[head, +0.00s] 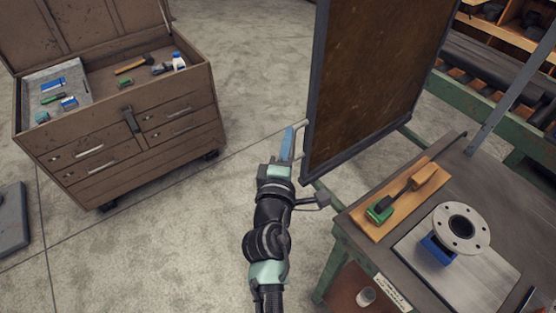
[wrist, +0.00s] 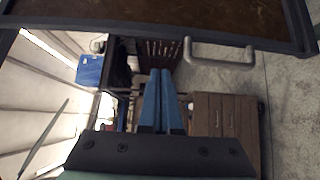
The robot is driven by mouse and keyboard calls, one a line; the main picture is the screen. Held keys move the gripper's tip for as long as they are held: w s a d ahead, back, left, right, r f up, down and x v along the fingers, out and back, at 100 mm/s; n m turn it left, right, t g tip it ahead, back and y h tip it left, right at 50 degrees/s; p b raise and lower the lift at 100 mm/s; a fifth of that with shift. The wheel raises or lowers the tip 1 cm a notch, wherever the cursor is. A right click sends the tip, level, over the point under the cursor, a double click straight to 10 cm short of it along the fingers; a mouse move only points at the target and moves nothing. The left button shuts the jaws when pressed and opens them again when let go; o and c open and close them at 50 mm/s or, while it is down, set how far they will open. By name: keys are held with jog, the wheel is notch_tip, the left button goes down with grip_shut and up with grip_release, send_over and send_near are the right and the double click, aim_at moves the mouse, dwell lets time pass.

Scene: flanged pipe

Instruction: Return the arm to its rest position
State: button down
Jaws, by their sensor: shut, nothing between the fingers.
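My gripper (head: 289,143) is at the end of my arm in the middle of the head view, beside the lower left edge of a dark framed panel (head: 375,80). Its blue fingers are together and empty. In the wrist view the shut fingers (wrist: 160,80) point forward, just left of and below the panel's metal handle (wrist: 218,52). In the head view the fingertips lie very close to this handle; I cannot tell whether they touch it.
A brown tool chest (head: 130,150) with an open lid stands at the left. A workbench (head: 440,185) at the right carries a flanged pipe (head: 461,228) and a brush on a wooden board (head: 400,200). Bare floor (head: 200,250) lies left of my arm.

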jog(key=s+a, duration=0.1)
jog(key=s, duration=0.4)
notch_tip(320, 180, up, 25)
jog(key=d+m+t, duration=0.1)
jog(key=m+t, duration=0.3)
jog(key=m, duration=0.5)
jog(key=s+a+r+m+t+y, duration=0.1)
jog(key=s+r+m+t, duration=0.2)
jog(key=s+r, duration=0.4)
jog(key=s+a+r+m+t+y, duration=0.2)
jog(key=s+r, duration=0.5)
jog(key=r, duration=0.8)
jog(key=shift+s+m+t+b, duration=0.25)
jog(key=shift+m+t+b, duration=0.15)
jog(key=shift+m, duration=0.5)
